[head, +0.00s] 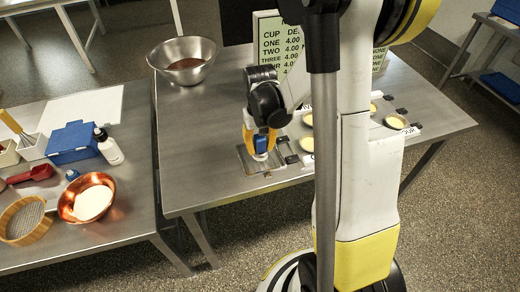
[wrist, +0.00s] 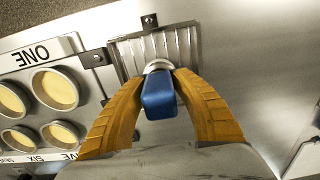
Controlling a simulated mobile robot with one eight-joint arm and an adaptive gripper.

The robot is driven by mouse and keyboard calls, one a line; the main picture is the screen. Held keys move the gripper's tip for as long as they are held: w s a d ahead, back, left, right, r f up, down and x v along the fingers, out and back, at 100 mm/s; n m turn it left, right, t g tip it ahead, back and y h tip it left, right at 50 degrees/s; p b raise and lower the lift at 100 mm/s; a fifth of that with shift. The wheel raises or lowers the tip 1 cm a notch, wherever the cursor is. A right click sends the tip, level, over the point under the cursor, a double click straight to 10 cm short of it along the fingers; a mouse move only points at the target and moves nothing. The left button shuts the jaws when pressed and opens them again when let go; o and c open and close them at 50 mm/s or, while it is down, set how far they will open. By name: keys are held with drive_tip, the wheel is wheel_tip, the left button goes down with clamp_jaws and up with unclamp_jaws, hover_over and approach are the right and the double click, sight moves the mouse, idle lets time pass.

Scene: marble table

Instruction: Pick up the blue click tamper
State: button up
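The blue click tamper (wrist: 160,97) has a blue handle and a pale round lower part. It appears over a grooved metal tray (wrist: 126,55) in the wrist view. My gripper (wrist: 161,78) has its two yellow fingers curved in on both sides of the tamper, their tips against it. In the head view my gripper (head: 261,147) points down at the metal tray (head: 247,163), with the blue of the tamper (head: 261,143) between the fingers. I cannot tell whether the tamper's base touches the tray.
Several shallow round dishes (wrist: 55,88) sit beside the tray, by a label reading ONE (wrist: 40,52). A metal bowl (head: 183,60) stands at the table's back left. A menu sign (head: 270,45) stands behind my gripper. The table left of the tray is clear.

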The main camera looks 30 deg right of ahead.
clamp_jaws()
drive_tip(key=shift+r, duration=0.15)
drive_tip(key=shift+r, duration=0.25)
drive_tip(key=r, duration=0.1)
drive_tip(key=r+p, duration=0.2)
drive_tip(key=r, duration=0.1)
drive_tip(key=shift+s+d, duration=0.1)
drive_tip(key=shift+d, duration=0.15)
drive_tip(key=s+d+r+p, duration=0.1)
drive_tip(key=s+d+r, duration=0.1)
drive_tip(key=d, duration=0.3)
drive_tip(key=s+d+r+p, duration=0.2)
drive_tip(key=d+r, duration=0.2)
drive_tip(key=d, duration=0.1)
drive_tip(key=shift+s, duration=0.25)
drive_tip(key=shift+d+r, duration=0.1)
